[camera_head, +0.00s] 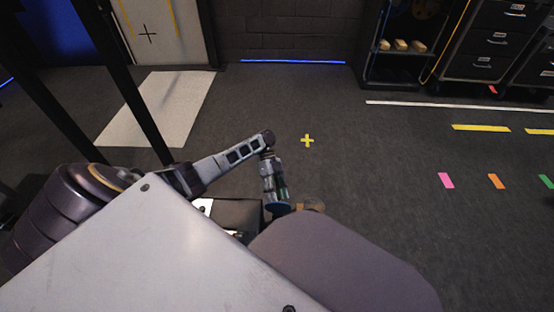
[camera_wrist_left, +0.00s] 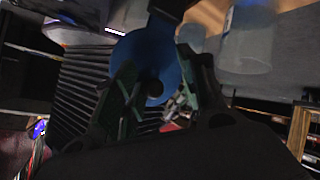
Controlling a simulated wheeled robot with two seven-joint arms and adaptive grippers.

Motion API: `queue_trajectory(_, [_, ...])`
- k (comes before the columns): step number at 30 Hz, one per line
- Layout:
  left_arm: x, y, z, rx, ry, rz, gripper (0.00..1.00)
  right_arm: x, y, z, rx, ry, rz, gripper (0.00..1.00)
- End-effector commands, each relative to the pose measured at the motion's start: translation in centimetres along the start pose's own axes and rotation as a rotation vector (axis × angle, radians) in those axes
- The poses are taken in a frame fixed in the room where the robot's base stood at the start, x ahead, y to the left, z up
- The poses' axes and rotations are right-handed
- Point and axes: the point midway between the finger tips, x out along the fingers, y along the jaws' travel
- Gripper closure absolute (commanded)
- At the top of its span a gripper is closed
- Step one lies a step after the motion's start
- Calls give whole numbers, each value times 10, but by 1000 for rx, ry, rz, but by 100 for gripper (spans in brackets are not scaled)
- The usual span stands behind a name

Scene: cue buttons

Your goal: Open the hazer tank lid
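My left gripper (camera_head: 275,195) reaches down beside the big grey panel in the head view. In the left wrist view its two fingers (camera_wrist_left: 158,75) stand apart, one on each side. A round blue lid-like disc (camera_wrist_left: 150,52) lies between and beyond them. The left finger overlaps its edge, and I cannot tell whether either finger touches it. A black ribbed body (camera_wrist_left: 80,85), perhaps the hazer, is beside the disc. In the head view a dark box (camera_head: 237,213) shows next to the gripper, partly hidden. My right gripper is not in view.
A translucent cylinder (camera_wrist_left: 247,42) stands close to the right finger in the wrist view. Dark upright posts (camera_head: 120,80) rise at the left of the head view. A shelf unit (camera_head: 405,50) and drawers (camera_head: 492,42) stand at the back right. The taped floor (camera_head: 400,160) between is clear.

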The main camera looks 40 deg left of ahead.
Motion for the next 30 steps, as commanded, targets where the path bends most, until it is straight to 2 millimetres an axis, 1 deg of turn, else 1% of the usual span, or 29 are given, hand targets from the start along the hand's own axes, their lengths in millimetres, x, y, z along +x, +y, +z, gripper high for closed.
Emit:
queue_trajectory(5, [-3,0,-1,1,0,-1,58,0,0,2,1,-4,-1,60])
queue_trajectory(11, [-15,-1,-1,1,0,-2,58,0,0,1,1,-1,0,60])
queue_trajectory(24, [-62,0,-1,0,0,-1,58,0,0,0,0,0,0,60])
queue_trajectory(30, [-78,-1,0,0,-1,-1,58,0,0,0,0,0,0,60])
